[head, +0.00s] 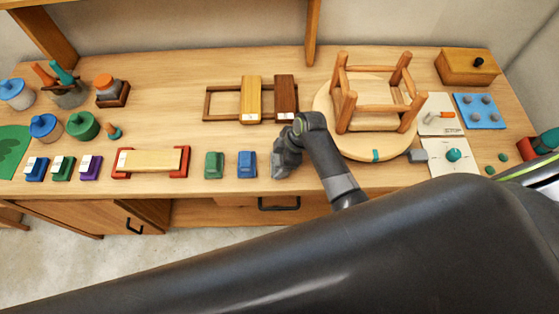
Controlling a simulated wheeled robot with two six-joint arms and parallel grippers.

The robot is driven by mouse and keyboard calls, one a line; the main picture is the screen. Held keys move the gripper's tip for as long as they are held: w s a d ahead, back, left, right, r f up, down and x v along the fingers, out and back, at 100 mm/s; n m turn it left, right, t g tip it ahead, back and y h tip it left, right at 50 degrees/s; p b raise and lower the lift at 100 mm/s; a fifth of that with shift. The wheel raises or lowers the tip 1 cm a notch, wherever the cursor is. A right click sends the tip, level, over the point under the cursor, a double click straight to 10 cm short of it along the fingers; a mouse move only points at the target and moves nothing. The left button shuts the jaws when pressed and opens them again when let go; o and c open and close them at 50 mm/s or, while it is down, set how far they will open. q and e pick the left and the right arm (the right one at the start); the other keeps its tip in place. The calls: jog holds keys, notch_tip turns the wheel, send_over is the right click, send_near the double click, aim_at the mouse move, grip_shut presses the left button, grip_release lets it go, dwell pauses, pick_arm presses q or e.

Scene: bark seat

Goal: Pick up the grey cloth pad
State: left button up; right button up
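A small light-grey piece (418,156), which looks like the grey cloth pad, lies on the bench at the right front edge of the round wooden board. My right gripper (284,170) is left of the board, over the front edge of the bench and just right of a blue block. It points downward and is well apart from the grey piece. Its fingers are dark and seen from behind, so I cannot tell whether they are open or shut. My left gripper is not in view.
A wooden stool frame (345,108) stands upside down on the round board (380,148). A blue block (247,165) and a green block (214,165) sit left of my gripper. A white card with a teal knob (453,155) lies right of the grey piece.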

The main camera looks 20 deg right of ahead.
jog(key=c, duration=0.4)
jog(key=shift+r, duration=0.1)
notch_tip(320, 180, up, 10)
jog(key=shift+f+b, duration=0.1)
jog(key=shift+b, duration=0.85)
jog(key=o, duration=0.4)
jog(key=shift+c, duration=1.3)
jog(key=shift+w, duration=0.1)
